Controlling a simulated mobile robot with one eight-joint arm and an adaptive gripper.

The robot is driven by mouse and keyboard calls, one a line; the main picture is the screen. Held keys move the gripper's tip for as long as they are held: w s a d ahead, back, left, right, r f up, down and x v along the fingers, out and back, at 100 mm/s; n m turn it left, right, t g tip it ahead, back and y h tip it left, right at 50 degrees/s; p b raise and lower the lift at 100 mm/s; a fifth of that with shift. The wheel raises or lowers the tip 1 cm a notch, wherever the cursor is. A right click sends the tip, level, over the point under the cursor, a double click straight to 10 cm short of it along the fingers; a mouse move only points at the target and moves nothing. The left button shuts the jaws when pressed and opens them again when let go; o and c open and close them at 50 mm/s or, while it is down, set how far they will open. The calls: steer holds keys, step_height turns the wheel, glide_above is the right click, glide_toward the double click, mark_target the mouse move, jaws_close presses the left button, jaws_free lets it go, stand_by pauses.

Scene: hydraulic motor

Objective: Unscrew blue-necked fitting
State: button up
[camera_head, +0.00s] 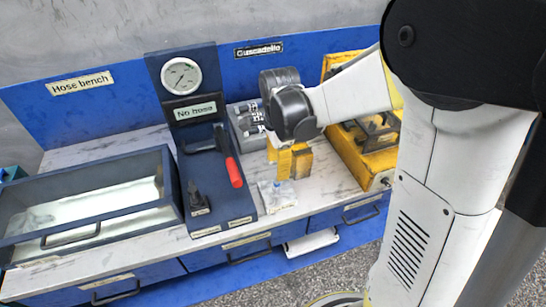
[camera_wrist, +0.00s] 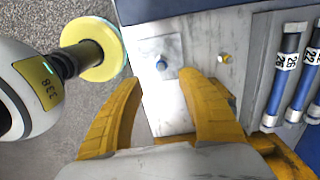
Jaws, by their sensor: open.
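The blue-necked fitting (camera_wrist: 161,65) is small and stands on a pale square patch (camera_wrist: 172,48) near the bench's front edge. In the head view it is a small blue spot (camera_head: 277,186), too small to make out. My gripper (camera_wrist: 160,82) has yellow fingers spread open with nothing between them. In the wrist view the fitting lies just past the fingertips, between their lines. In the head view my gripper (camera_head: 290,172) points down over the bench behind the fitting. The height of the fingertips above it cannot be told.
A small brass-coloured fitting (camera_wrist: 224,57) is beside the pale patch. A blue gauge stand (camera_head: 215,205) with a red-handled tool (camera_head: 234,172) is left. A yellow-framed unit (camera_head: 372,165) is right. A blue glass-topped case (camera_head: 85,245) is far left.

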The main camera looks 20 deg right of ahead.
mark_target(277, 180)
step_height(277, 180, down, 8)
steer(key=b, duration=0.5)
steer(key=shift+w+b, duration=0.1)
steer(key=shift+b, duration=0.25)
steer(key=shift+r, duration=0.1)
jaws_close()
steer(key=n, duration=0.3)
steer(key=shift+n, duration=1.4)
